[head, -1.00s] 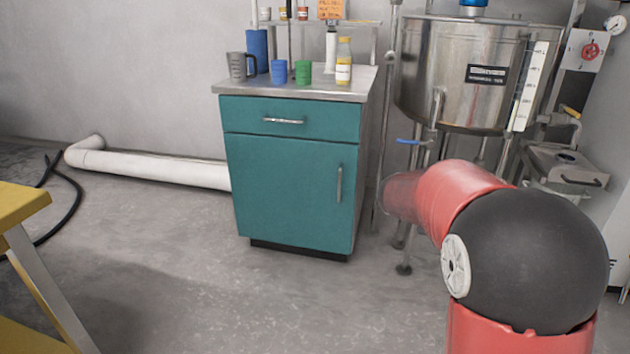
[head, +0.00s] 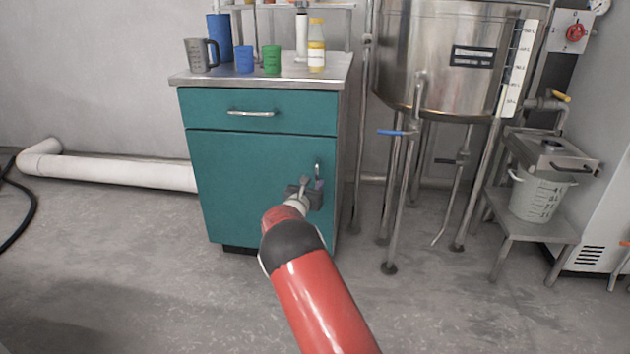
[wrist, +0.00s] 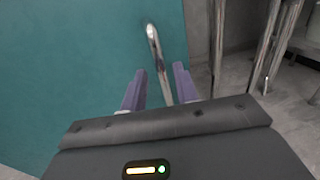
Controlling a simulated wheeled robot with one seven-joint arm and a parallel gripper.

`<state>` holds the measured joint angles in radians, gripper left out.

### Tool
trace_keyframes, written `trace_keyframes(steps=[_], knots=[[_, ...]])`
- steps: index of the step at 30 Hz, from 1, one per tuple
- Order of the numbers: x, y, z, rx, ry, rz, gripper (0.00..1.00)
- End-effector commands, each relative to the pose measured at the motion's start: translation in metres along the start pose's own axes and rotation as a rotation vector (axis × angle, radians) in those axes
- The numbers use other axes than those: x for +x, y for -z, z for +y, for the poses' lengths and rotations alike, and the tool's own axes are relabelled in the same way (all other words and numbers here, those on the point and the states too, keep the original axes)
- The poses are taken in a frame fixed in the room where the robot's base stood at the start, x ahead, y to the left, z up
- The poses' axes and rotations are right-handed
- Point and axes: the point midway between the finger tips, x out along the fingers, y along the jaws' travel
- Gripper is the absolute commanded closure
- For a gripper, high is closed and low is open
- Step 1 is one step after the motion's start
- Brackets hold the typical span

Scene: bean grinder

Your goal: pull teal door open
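The teal door (head: 240,185) is the lower front of a small cabinet and looks closed. Its vertical metal handle (head: 317,170) is near the door's right edge, partly hidden by my gripper (head: 308,188). In the wrist view the handle (wrist: 155,45) runs down between the two purple fingers of my gripper (wrist: 160,88). The fingers are apart on either side of the handle, with gaps showing. The lower end of the handle is hidden behind the gripper body.
Above the door is a teal drawer (head: 250,113). Cups and a bottle (head: 316,48) stand on the steel top (head: 290,80). A steel tank (head: 430,50) on legs stands close to the right. The floor (head: 130,260) left of my arm is clear.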

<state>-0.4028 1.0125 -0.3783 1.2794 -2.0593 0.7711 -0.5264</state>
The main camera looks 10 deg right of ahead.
Motion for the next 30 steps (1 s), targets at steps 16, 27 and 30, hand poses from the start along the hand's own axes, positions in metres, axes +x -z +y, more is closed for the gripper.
trace_keyframes(steps=[16,27,30], knots=[[0.034,0.000,-0.001,0.001,0.001,0.001,0.70],[0.034,0.000,-0.001,0.002,0.001,0.000,1.00],[0.034,0.000,-0.001,0.002,0.001,0.000,1.00]])
